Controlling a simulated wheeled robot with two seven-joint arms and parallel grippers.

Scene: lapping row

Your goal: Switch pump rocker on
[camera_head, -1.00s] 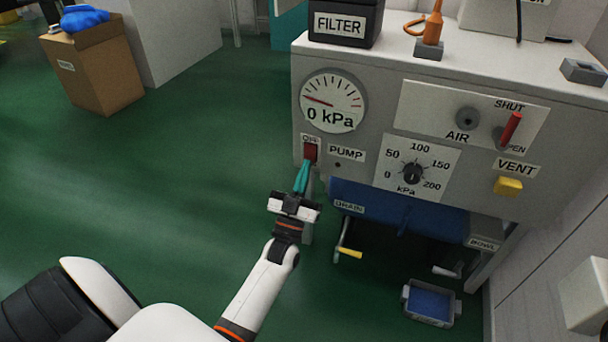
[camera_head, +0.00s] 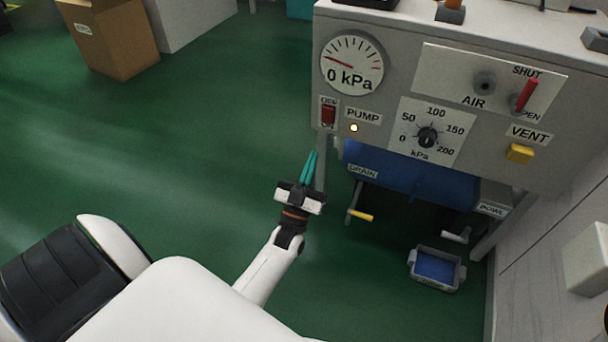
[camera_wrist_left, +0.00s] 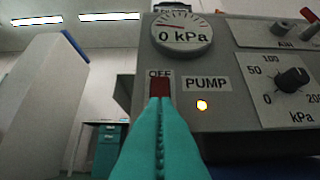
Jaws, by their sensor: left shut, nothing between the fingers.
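The red pump rocker (camera_head: 328,115) sits under the OFF label at the left of the grey panel, below the gauge. My left gripper (camera_head: 312,154) has teal fingers and is shut and empty. In the head view it is below the rocker, apart from it. My right gripper is not in view.
The gauge (camera_head: 352,65) reads 0 kPa. To the right are the kPa knob (camera_head: 427,138), a red lever (camera_head: 527,95) and a yellow vent button (camera_head: 519,153). A yellow-handled drain (camera_head: 360,215) hangs below the panel.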

